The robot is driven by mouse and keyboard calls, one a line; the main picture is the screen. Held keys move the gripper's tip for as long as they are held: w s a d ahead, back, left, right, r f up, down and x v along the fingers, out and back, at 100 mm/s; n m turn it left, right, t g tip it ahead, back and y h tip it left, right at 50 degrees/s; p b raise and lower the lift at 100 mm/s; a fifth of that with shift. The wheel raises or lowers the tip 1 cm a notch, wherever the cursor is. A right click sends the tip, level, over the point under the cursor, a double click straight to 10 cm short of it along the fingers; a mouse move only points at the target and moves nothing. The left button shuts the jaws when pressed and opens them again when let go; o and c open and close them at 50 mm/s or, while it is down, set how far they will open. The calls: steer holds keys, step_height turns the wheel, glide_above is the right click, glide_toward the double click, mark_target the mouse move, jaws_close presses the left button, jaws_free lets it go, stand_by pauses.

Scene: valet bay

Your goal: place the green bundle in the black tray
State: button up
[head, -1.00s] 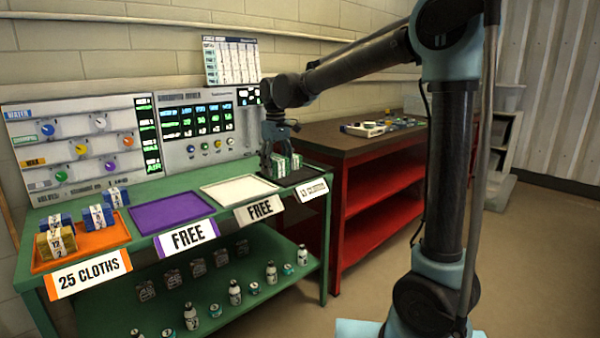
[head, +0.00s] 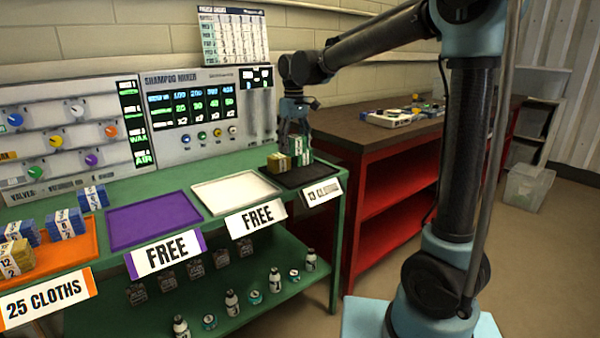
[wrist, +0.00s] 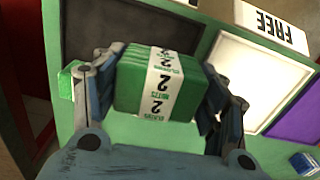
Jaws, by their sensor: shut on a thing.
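The green bundle (wrist: 135,85), with a white band marked 2, is between the fingers of my gripper (wrist: 157,90) in the wrist view. My gripper is shut on it. In the head view my gripper (head: 297,143) is at the back of the black tray (head: 318,176), at the right end of the green bench. The black tray also shows in the wrist view (wrist: 90,25), beyond the held bundle. Another green piece (wrist: 69,78) shows beside the left finger, mostly hidden. I cannot tell whether the held bundle touches anything.
The white tray (head: 238,192) and the purple tray (head: 152,222) are empty. The orange tray (head: 80,240) holds blue and yellow bundles. The shampoo mixer panel (head: 200,115) stands behind the bench. A red workbench (head: 385,190) is to the right. Bottles (head: 232,302) stand on the lower shelf.

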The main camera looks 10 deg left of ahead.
steer(key=shift+r, duration=0.1)
steer(key=shift+r+m, duration=0.15)
steer(key=shift+m, duration=0.15)
steer(key=shift+f, duration=4.95)
steer(key=o, duration=1.1)
